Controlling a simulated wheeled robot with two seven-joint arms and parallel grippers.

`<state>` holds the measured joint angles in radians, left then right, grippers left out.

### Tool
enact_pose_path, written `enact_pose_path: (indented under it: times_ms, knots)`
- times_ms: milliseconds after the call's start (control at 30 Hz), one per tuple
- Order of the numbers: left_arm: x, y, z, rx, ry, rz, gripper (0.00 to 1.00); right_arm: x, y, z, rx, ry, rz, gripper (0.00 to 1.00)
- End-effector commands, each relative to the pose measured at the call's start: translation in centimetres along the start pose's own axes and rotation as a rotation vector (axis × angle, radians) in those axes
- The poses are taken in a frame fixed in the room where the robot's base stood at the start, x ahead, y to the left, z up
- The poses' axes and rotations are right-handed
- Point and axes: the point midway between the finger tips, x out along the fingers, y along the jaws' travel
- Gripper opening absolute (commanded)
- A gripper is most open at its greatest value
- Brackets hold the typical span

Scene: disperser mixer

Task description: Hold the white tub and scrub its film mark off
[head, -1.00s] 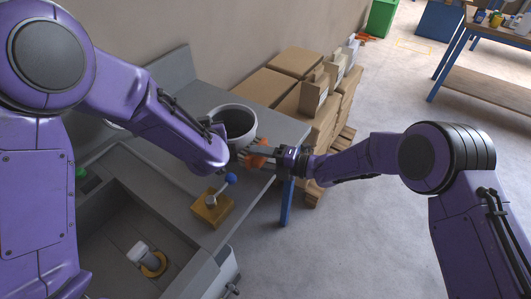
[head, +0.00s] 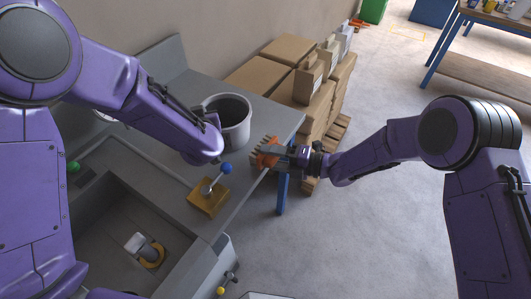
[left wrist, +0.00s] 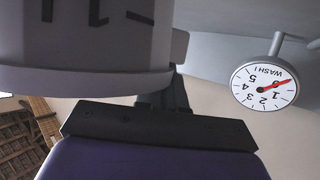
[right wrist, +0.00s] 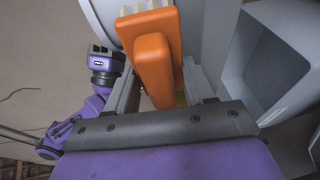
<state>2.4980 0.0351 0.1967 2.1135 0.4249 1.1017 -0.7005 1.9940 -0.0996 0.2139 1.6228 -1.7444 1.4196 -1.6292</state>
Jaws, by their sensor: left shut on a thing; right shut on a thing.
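The white tub (head: 236,124), with a dark inside, stands upright at the counter's far end. In the left wrist view the tub (left wrist: 100,80) fills the upper left and shows dark printed marks. My left gripper (head: 212,120) is shut on the tub's left side, partly hidden behind its forearm; its dark jaws (left wrist: 165,98) show below the tub's rim. My right gripper (head: 280,155) is shut on an orange brush (head: 267,154) with pale bristles. The brush is right of and below the tub, with a small gap between them. The brush (right wrist: 155,70) also shows in the right wrist view. I cannot make out the film mark.
A wooden block with a blue-knobbed lever (head: 208,197) stands on the counter in front of the tub. A sink basin (head: 110,215) lies nearer. A wash dial (left wrist: 262,86) shows in the left wrist view. Cardboard boxes (head: 290,48) are stacked behind.

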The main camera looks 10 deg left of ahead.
Motion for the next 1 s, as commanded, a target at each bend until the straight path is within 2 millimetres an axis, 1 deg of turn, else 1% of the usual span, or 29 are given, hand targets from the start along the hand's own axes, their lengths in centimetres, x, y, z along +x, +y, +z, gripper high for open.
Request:
enact_pose_path:
  times_ms: [33, 367, 467, 1000]
  knots:
    - [0.0, -0.1, 0.5, 0.005, -0.009, 0.000, 0.00, 0.0, 0.0, 0.0, -0.001, 0.000, 0.001, 0.24]
    - [0.0, -0.1, 0.4, 0.004, -0.009, -0.001, 0.00, 0.0, -0.1, 0.0, -0.001, 0.000, 0.000, 0.24]
    - [0.0, -0.1, 0.4, 0.004, -0.008, -0.001, 0.00, -0.3, 0.2, 0.1, -0.002, -0.001, -0.001, 0.24]
    - [0.0, -0.1, 0.4, 0.004, -0.008, -0.001, 0.00, -5.4, 4.0, 0.0, -0.003, -0.002, -0.001, 0.24]
